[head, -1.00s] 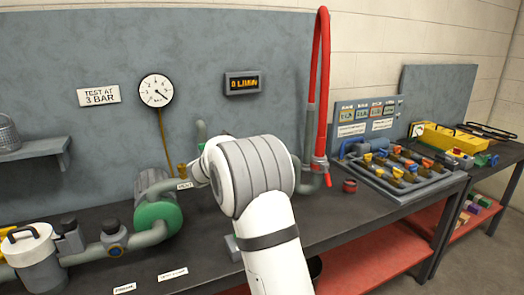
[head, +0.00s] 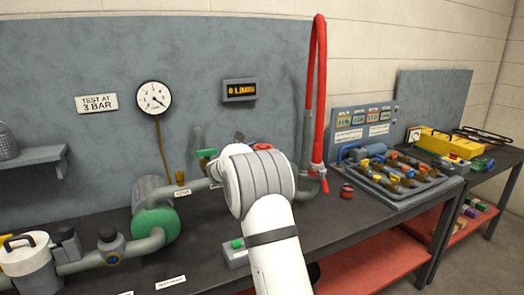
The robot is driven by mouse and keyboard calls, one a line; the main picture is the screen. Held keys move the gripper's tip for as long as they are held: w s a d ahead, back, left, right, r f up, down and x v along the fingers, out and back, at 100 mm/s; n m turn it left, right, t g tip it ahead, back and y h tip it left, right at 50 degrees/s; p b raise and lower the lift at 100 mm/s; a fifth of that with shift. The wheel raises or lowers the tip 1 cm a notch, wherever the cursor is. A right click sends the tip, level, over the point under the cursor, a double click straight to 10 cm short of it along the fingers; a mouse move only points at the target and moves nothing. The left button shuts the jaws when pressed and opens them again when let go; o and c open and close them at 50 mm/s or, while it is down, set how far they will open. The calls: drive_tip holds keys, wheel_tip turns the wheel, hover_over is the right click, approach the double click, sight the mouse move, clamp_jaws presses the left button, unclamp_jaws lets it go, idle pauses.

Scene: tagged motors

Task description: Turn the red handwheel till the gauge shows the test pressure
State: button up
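A round white gauge (head: 154,98) hangs on the grey back panel. Its dark needle points to the lower right; the small numbers are hard to read. A sign (head: 96,103) left of it says "TEST AT 3 BAR". A small red piece (head: 262,146) shows just above my arm's white and grey wrist, perhaps part of the red handwheel; the rest is hidden behind the arm. My gripper is also hidden behind the wrist, so its fingers and any contact cannot be seen.
A display (head: 240,90) seems to read 0 L/MIN. A green-flanged pump (head: 157,228) and grey piping stand on the dark bench at left. A green-buttoned box (head: 236,252) sits beside my arm. A red hose (head: 319,90) rises behind; a parts tray (head: 395,198) lies right.

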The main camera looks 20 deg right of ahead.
drive_tip(key=shift+a, duration=0.1)
drive_tip(key=c, duration=0.9)
drive_tip(key=shift+f+t+y+b, duration=0.1)
drive_tip(key=shift+t+y+b, duration=0.25)
drive_tip(key=shift+b, duration=0.3)
